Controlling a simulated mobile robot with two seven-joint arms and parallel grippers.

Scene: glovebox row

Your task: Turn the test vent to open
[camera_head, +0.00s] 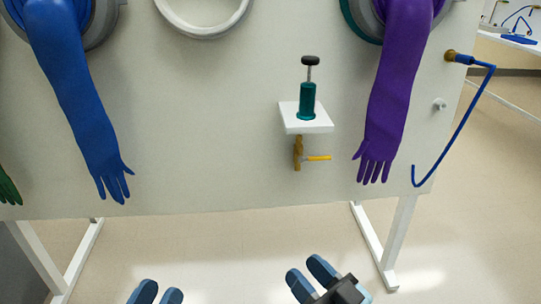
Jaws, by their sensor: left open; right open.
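A small brass valve (298,152), which looks like the test vent, hangs under a white shelf on the glovebox front panel. Its yellow lever (319,158) points out to the right, about level, across the upright brass body. My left gripper (160,291) is at the bottom edge, well below and left of the valve; only its fingertips show, apart and empty. My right gripper (305,268) is low in the view, below the valve and clear of it, with its fingers apart and nothing between them.
A teal hand pump (307,102) with a black knob stands on the white shelf (316,127). A blue glove (78,90) hangs left and a purple glove (395,90) hangs just right of the valve. A blue hose (466,118) curves down at right. Space below the panel is open.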

